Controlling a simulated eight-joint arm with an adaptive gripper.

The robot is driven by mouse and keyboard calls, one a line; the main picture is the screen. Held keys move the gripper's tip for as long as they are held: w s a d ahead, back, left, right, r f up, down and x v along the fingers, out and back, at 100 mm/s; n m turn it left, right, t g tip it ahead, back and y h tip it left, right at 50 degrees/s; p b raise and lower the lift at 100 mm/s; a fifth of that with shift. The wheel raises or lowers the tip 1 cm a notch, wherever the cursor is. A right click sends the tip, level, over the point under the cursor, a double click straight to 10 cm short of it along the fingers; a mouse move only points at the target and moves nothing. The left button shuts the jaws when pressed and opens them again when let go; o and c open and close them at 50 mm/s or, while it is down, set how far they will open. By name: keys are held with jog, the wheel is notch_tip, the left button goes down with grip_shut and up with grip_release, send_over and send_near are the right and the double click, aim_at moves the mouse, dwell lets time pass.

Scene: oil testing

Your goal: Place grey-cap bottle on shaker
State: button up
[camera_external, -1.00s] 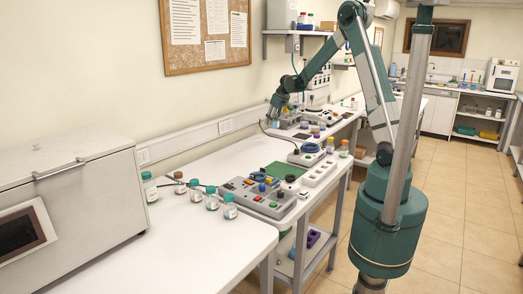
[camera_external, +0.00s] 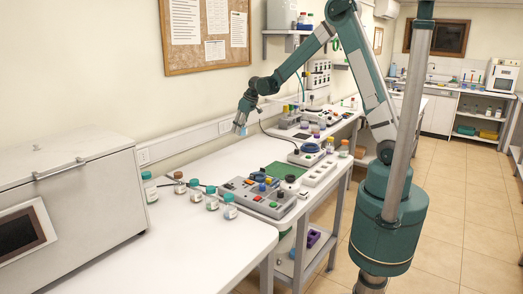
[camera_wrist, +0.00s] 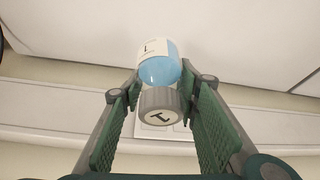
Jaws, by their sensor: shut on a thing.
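My gripper (camera_external: 240,126) is shut on the grey-cap bottle and holds it in the air above the long white bench, near the wall. In the wrist view the bottle (camera_wrist: 158,70) has a white label and light blue contents. Its grey cap (camera_wrist: 160,106) is between the green finger pads (camera_wrist: 162,115) and points toward the wrist camera. In the external view the bottle is small and mostly hidden by the fingers. I cannot tell for sure which bench device is the shaker; a grey device with coloured buttons (camera_external: 258,196) stands at the bench's front right.
A large grey box (camera_external: 70,165) is at the left. The bench's middle by the wall (camera_external: 215,162) is clear.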

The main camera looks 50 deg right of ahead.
jog(key=s+a+r+n+y+p, duration=0.1)
jog(key=s+a+n, duration=0.15)
jog(key=a, duration=1.35)
jog(key=s+a+n+g+y+p, duration=0.1)
jog(key=s+a+n, duration=0.15)
jog(key=a, duration=1.35)
jog(key=s+a+r+n+y, duration=0.15)
jog(key=s+a, duration=0.25)
jog(key=a, duration=1.3)
jog(key=s+a+f+n+g, duration=0.1)
jog(key=s+a+n, duration=0.1)
jog(key=s+a, duration=1)
jog(key=s+a+f+n+g, duration=0.1)
jog(key=s+a+n, duration=0.1)
jog(key=s+a, duration=0.9)
jog(key=s+a+f+n+b, duration=0.1)
jog(key=s+a+n, duration=0.2)
jog(key=s+a, duration=0.9)
jog(key=a, duration=1.1)
jog(key=shift+s+a+g, duration=0.25)
jog(key=shift+s+g, duration=0.05)
jog(key=shift+g, duration=0.1)
jog(key=shift+f, duration=0.15)
jog(key=shift+f, duration=3)
jog(key=shift+f, duration=1.85)
jog(key=shift+f, duration=0.15)
